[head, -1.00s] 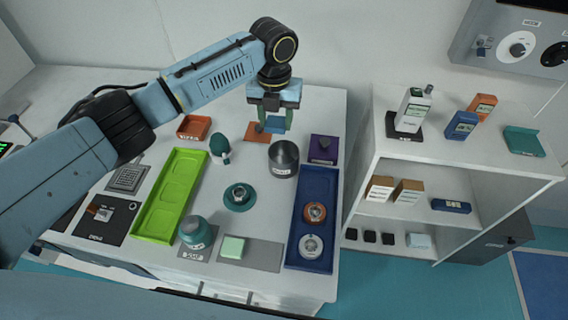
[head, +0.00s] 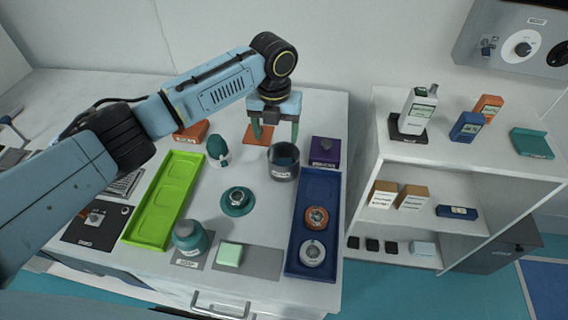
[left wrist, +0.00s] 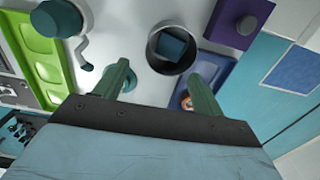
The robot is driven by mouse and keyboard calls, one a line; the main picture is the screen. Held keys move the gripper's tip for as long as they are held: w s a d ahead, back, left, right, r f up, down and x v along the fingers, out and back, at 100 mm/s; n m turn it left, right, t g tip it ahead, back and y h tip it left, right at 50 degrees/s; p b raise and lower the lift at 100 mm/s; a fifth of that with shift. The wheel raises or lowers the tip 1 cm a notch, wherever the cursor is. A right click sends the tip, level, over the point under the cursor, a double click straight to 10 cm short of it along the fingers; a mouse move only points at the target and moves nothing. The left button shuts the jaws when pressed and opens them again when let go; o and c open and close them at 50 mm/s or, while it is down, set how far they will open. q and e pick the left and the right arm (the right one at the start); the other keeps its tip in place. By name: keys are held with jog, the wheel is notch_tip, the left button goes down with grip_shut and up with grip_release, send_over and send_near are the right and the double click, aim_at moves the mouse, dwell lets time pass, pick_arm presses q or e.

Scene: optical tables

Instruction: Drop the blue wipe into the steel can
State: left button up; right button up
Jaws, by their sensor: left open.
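The steel can (head: 283,171) stands on the table, left of the purple block. In the left wrist view the can (left wrist: 152,50) is seen from above, and the blue wipe (left wrist: 172,44) shows inside its rim as a dark blue square. In the head view the can's inside is dark blue too. My left gripper (head: 276,131) is above and just behind the can, its green fingers spread and nothing between them. In the left wrist view the open fingers (left wrist: 160,76) are apart, with the can beyond them. My right gripper is in neither view.
A purple block (head: 325,151) stands right of the can, and a blue tray (head: 310,195) lies in front. An orange mat (head: 262,148) is behind left. A green tray (head: 163,205), a teal bulb item (head: 218,149) and a teal round piece (head: 238,201) are to the left.

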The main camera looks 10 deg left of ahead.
pick_arm(q)
notch_tip(320, 180, up, 13)
jog(key=shift+r, duration=0.2)
dwell(0.4)
dwell(0.3)
